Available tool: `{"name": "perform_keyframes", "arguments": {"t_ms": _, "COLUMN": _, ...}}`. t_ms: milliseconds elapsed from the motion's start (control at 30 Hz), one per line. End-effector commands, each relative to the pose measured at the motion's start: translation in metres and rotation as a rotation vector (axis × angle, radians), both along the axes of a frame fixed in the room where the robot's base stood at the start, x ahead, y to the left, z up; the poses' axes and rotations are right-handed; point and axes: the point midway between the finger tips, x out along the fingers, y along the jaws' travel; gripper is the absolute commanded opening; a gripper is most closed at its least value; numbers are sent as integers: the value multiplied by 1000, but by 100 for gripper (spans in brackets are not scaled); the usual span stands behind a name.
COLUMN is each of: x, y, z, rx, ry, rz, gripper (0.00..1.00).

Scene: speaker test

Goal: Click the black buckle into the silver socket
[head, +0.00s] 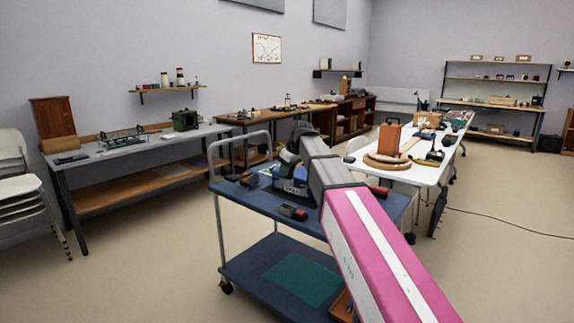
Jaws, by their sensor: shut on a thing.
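My arm reaches from the lower right over a blue cart (262,203), and its dark end with my gripper (287,164) is low over the cart's top. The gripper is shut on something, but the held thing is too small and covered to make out. A blue block-like thing (290,186) stands on the cart just below the gripper. A small black and red piece (293,212) lies in front of it, and another dark piece (249,180) lies to the left. I cannot tell the black buckle or the silver socket for certain among these.
The cart has a raised handle (211,160) at its left and a lower shelf with a green mat (302,280). A red and black thing (379,192) lies right of my arm. A white table (425,172) with several objects stands behind. Open floor lies front left.

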Motion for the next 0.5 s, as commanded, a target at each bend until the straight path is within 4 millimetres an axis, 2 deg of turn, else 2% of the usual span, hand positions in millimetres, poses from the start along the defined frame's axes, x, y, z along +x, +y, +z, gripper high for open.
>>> {"name": "perform_keyframes", "arguments": {"t_ms": 500, "x": -1, "y": 0, "z": -45, "rx": 0, "ry": 0, "rz": 0, "gripper": 7}}
